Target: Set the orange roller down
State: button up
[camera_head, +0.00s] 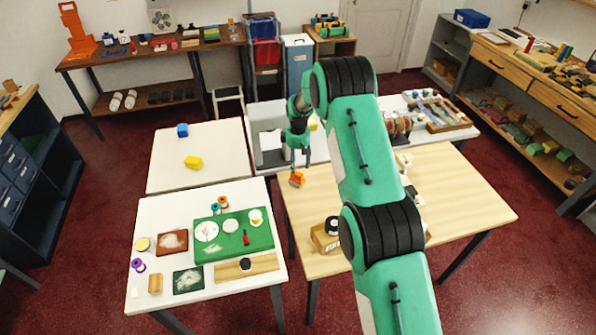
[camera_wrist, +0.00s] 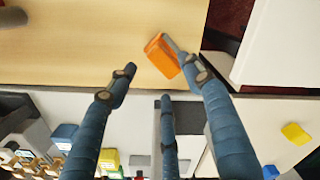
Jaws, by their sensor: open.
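The orange roller (camera_head: 296,180) is at the left edge of the pale wooden table (camera_head: 460,195), just below my gripper (camera_head: 301,163). In the wrist view the orange roller (camera_wrist: 161,60) shows as an orange block with a greyish part at its right side, seen against the wood. My gripper (camera_wrist: 160,78) has its fingers spread open there. The right fingertip overlaps the roller's grey part; I cannot tell whether they touch. The left fingertip is apart from it.
A white table (camera_head: 165,160) at left bears a blue block (camera_head: 182,130) and a yellow block (camera_head: 193,162). The nearer white table (camera_head: 150,210) holds a green mat (camera_head: 262,238) and small items. A wooden box (camera_head: 322,238) stands on the wooden table, whose right part is clear.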

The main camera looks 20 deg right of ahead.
notch_tip(320, 180, up, 7)
jog(key=shift+f, duration=0.2)
dwell(0.6)
notch_tip(320, 180, up, 21)
jog(key=m+t, duration=0.1)
jog(key=m, duration=0.1)
send_over(298, 172)
jog(key=s+a, duration=0.1)
jog(key=s, duration=0.8)
jog(key=s+a+r+m+t, duration=0.1)
jog(key=s+r+m+t, duration=0.1)
jog(key=s+r, duration=1.25)
jog(key=s+r+m+t, duration=0.1)
jog(key=s+r, duration=0.2)
jog(key=s, duration=0.6)
jog(key=s+r+m, duration=0.2)
jog(key=s+r, duration=0.1)
jog(key=s, duration=0.6)
jog(key=s+a+f+m+t, duration=0.1)
jog(key=s+f+m, duration=0.1)
jog(key=s, duration=1.4)
jog(key=shift+s+a+f+t, duration=0.2)
jog(key=shift+s+f+t, duration=0.05)
jog(key=shift+f+t, duration=0.1)
jog(key=shift+f, duration=0.1)
